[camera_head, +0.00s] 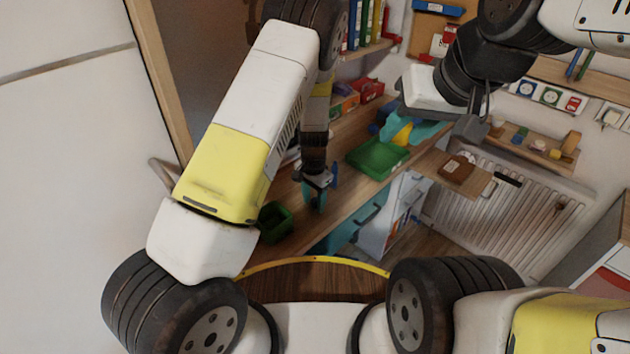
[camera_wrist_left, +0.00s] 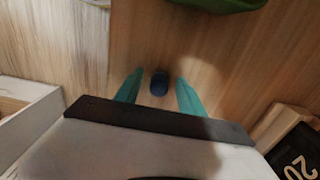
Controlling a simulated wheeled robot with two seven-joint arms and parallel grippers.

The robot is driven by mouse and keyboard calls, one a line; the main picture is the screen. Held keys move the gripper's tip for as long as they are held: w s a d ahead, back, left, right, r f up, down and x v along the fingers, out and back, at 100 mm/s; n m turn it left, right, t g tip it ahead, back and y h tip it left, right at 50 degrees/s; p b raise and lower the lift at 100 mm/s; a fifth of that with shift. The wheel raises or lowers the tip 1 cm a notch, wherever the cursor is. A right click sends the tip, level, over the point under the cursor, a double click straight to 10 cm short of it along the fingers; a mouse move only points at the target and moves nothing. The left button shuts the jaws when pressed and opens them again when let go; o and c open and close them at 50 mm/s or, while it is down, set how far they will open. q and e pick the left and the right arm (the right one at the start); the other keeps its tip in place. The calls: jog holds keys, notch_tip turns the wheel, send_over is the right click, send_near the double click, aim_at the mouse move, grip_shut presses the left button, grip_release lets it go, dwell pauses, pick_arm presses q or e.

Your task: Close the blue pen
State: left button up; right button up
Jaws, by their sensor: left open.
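My left gripper (camera_head: 316,198) is over the wooden desk (camera_head: 330,215), with its fingers pointing down. In the left wrist view its two teal fingers (camera_wrist_left: 158,88) are apart. A small dark blue rounded object (camera_wrist_left: 159,82) lies between them, with visible gaps on both sides. It may be the blue pen seen end-on, but I cannot tell whether its cap is on. In the head view a blue upright piece (camera_head: 335,175) shows just right of the gripper. My right gripper (camera_head: 474,125) hangs at the upper right, away from the desk; its jaw opening is unclear.
A green tray (camera_head: 376,157) is on the desk right of the left gripper. A green cup (camera_head: 275,220) is near the desk's front left. Teal drawers (camera_head: 352,232) are below. A block marked 20 (camera_wrist_left: 297,168) is in the wrist view's lower right corner.

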aim_at(314, 200)
pick_arm(q)
grip_shut()
jog(key=shift+r, duration=0.1)
jog(key=shift+r, duration=0.55)
notch_tip(314, 200, up, 2)
jog(key=shift+r, duration=0.2)
jog(key=s+d+r, duration=0.1)
jog(key=s, duration=1.5)
jog(key=shift+d+r, duration=0.15)
jog(key=shift+d, duration=0.15)
